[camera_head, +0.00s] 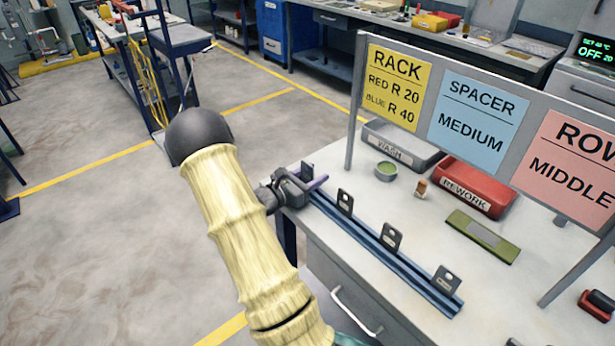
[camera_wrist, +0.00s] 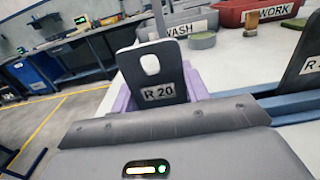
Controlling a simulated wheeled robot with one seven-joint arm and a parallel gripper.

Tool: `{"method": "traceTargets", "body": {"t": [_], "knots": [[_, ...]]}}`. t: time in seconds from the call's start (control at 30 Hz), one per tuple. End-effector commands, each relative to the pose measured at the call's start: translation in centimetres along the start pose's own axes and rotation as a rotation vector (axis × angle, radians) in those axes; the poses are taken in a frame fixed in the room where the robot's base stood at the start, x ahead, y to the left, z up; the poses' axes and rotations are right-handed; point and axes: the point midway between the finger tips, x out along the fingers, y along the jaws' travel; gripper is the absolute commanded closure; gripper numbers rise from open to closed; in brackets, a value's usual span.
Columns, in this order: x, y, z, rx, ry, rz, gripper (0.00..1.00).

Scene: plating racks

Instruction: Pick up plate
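My gripper (camera_head: 304,183) is at that end of the rail, low against the plate. In the wrist view its purple fingers are apart, one on each side of the plate. Any contact cannot be seen. Three more plates stand spaced along the rail: one nearer (camera_head: 345,202), one in the middle (camera_head: 391,237) and one at the far right (camera_head: 446,279).
A sign board (camera_head: 480,105) on posts stands behind the rail. A grey WASH tray (camera_head: 400,147), a round tin (camera_head: 386,171), a red REWORK tray (camera_head: 474,188) and a green flat piece (camera_head: 483,236) lie on the bench. Open floor lies to the left.

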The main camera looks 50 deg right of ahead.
Motion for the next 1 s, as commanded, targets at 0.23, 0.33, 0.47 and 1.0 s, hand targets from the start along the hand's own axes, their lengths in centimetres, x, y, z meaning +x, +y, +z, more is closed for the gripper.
{"method": "traceTargets", "body": {"t": [0.23,0.33,0.47,1.0], "knots": [[0.0,0.0,0.1,0.001,-0.001,0.0,0.81],[0.0,0.0,0.4,0.002,-0.001,0.0,0.81],[0.0,0.0,1.6,0.003,-0.001,0.001,0.81],[0.0,0.0,9.9,0.002,0.0,0.0,0.81]]}}
